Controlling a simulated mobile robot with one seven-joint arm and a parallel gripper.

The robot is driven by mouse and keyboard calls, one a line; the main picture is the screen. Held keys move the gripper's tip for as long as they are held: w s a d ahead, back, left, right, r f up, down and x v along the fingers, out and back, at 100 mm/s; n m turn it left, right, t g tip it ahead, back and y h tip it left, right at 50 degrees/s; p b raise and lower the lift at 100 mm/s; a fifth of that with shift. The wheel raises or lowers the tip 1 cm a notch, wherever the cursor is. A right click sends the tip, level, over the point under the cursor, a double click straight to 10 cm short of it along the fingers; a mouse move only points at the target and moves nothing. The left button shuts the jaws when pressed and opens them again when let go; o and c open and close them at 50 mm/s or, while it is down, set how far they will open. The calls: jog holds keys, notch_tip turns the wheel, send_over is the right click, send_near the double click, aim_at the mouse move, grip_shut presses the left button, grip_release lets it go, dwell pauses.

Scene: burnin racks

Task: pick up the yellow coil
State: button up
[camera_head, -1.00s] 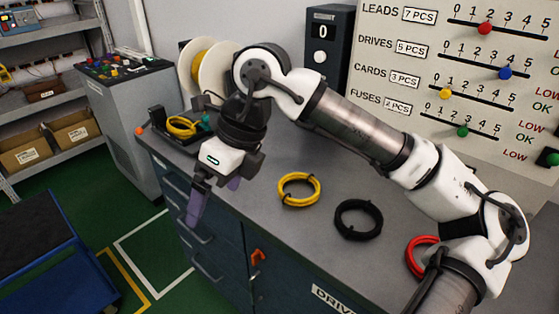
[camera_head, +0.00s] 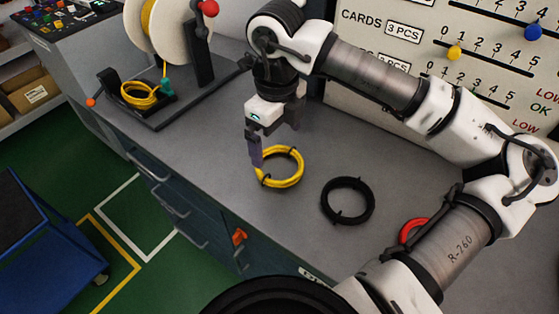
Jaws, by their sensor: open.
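The yellow coil (camera_head: 283,181) lies flat on the grey bench top (camera_head: 231,213), with dark ties around it. My gripper (camera_head: 274,144) points down at the coil's far left side. One purple finger overlaps the coil's left rim in the picture; the other finger is farther right and partly in shadow. The jaws are open. I cannot tell whether a finger touches the coil. Another yellow coil (camera_head: 139,96) sits on the spool stand at the far left of the bench.
A black coil (camera_head: 347,201) lies right of the yellow one, and a red coil (camera_head: 411,230) lies farther right, partly hidden by my arm. A white spool (camera_head: 165,30) stands behind at left. A label board (camera_head: 390,58) rises behind the bench. A blue cart (camera_head: 40,240) stands on the floor.

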aim_at(280, 169)
jog(key=shift+d+f+p, duration=0.2)
jog(key=shift+f+p, duration=0.85)
jog(key=shift+f, duration=2.15)
jog(key=c, duration=0.7)
jog(key=shift+o, duration=0.2)
jog(key=shift+r, duration=0.1)
